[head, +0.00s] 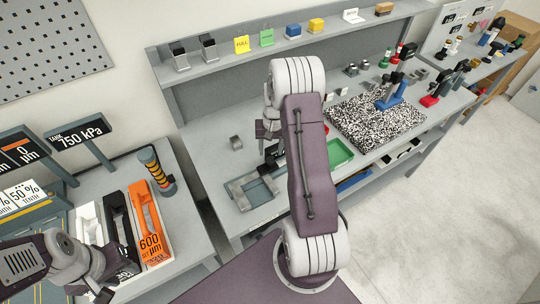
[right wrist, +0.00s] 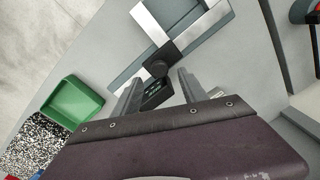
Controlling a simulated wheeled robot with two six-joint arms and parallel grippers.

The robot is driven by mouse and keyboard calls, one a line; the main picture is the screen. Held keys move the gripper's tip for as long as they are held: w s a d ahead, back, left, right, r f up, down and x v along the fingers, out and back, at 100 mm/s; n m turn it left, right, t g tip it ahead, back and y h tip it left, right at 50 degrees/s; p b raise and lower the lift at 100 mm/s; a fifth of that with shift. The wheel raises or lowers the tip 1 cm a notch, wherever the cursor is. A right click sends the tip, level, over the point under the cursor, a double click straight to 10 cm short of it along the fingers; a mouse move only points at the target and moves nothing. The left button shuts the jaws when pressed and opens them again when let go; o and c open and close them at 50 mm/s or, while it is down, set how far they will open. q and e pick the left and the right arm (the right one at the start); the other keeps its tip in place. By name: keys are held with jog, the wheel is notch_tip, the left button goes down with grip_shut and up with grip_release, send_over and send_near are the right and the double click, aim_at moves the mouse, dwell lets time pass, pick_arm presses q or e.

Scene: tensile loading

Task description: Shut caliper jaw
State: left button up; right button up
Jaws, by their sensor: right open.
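In the right wrist view the caliper shows as silver bars (right wrist: 202,27) meeting at a dark slider with a round knob (right wrist: 157,69) and a small display (right wrist: 156,94). It lies over a grey-blue tray. My right gripper (right wrist: 160,88) is open, with its two fingers on either side of the display end. I cannot tell whether they touch it. I cannot tell how wide the jaw gap is. My left gripper (head: 112,274) is at the lower left, by the black holder; its fingers are unclear.
The tray (head: 236,191) sits at the bench's front edge. A green bin (head: 340,153) and a speckled board (head: 374,124) lie to the right. At left are an orange block marked 600 µm (head: 151,247), a black holder (head: 118,215) and a striped cylinder (head: 155,170).

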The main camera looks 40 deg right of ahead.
aim_at(270, 159)
notch_tip(270, 159, down, 4)
jog(key=shift+f+p, duration=0.1)
jog(key=shift+p, duration=0.4)
jog(key=shift+f, duration=0.3)
jog(key=shift+c, duration=0.3)
